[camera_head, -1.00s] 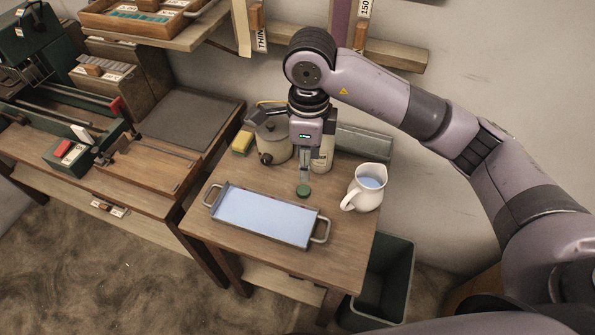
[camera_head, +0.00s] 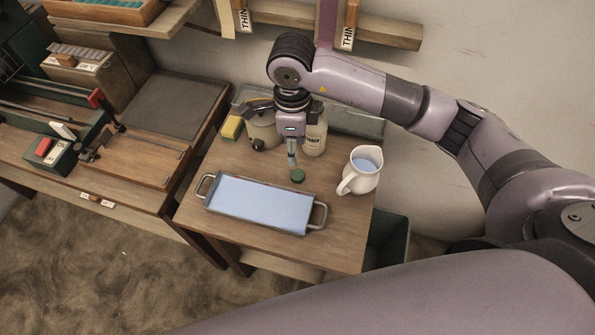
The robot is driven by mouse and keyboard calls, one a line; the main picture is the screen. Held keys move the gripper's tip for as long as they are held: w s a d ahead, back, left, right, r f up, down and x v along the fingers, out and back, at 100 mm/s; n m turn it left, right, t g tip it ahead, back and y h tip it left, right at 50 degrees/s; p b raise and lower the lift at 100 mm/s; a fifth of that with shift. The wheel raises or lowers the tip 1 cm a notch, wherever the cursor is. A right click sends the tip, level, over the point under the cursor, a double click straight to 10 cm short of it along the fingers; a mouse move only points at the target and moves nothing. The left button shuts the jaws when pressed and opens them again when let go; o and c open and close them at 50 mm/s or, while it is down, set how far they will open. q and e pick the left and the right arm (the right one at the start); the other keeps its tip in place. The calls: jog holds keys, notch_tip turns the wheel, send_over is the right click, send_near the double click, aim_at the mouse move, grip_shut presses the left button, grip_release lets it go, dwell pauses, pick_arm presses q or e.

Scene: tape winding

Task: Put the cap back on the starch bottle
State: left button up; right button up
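The starch bottle (camera_head: 316,137) is a pale bottle with a printed label. It stands upright at the back of the small wooden table, just right of and partly behind my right gripper. Its mouth is hard to make out. The dark green cap (camera_head: 298,177) appears to lie on the table in front of the bottle. My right gripper (camera_head: 292,161) points down just above and slightly left of the cap, apparently apart from it. Its fingers are too small to show whether they are open or shut. My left gripper is not in view.
A tray of pale blue liquid (camera_head: 208,192) lies in front of the cap. A white pitcher (camera_head: 353,184) stands to the right. A grey pot (camera_head: 262,133) and a yellow sponge (camera_head: 232,127) are at the back left. A dark bin (camera_head: 388,240) stands right of the table (camera_head: 275,246).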

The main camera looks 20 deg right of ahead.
jog(key=p, duration=0.1)
send_over(298, 174)
jog(key=a, duration=0.1)
notch_tip(298, 174, down, 6)
jog(key=shift+r, duration=0.1)
jog(key=shift+f, duration=0.2)
jog(key=shift+s+d+f+p, duration=0.1)
jog(key=shift+d+f+p, duration=0.05)
jog(key=shift+f+p, duration=0.2)
jog(key=f, duration=0.2)
jog(key=f+p, duration=0.1)
jog(key=shift+d+f, duration=0.35)
jog(key=shift+f, duration=0.4)
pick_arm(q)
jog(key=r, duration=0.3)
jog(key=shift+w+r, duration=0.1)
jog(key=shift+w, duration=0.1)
pick_arm(e)
jog(key=shift+c, duration=0.5)
jog(key=c, duration=0.4)
